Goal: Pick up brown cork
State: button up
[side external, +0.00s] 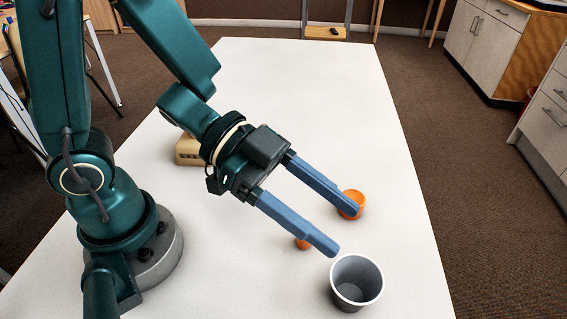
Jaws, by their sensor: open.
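No thing that I can clearly tell as a brown cork shows in the side external view. A small orange-brown thing (302,244) lies on the table, partly hidden behind the near finger of my gripper; I cannot tell what it is. My gripper (345,232) is open with its two blue fingers wide apart, above the table and pointing down to the right. Nothing shows between the fingers. An orange cup or bowl (350,198) stands just behind the far fingertip, partly covered by it.
A grey cup with a white rim (356,302) stands open near the front, just below the near fingertip in the picture. A beige block with holes (187,151) sits behind my arm, partly hidden. The white table (310,90) is clear at the back and right.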

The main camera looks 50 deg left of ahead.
jog(key=w+r+n+t+y, duration=0.1)
jog(key=w+r+n+t, duration=0.55)
jog(key=w, duration=0.25)
jog(key=w+a+r+n+t+y, duration=0.2)
jog(key=w+a+n+t+y, duration=0.55)
jog(key=a+y, duration=0.5)
jog(key=s+a+f+n+g+y, duration=0.35)
jog(key=a+n+g+y, duration=0.2)
jog(key=a, duration=0.35)
jog(key=s+a+f+n+g+y, duration=0.35)
jog(key=a+n+g+y, duration=0.2)
jog(key=a, duration=0.25)
jog(key=shift+m+h, duration=0.4)
jog(key=shift+h, duration=0.15)
jog(key=f, duration=0.8)
jog(key=w+f, duration=0.1)
jog(key=f, duration=0.3)
jog(key=shift+w, duration=0.1)
jog(key=shift+x, duration=2.55)
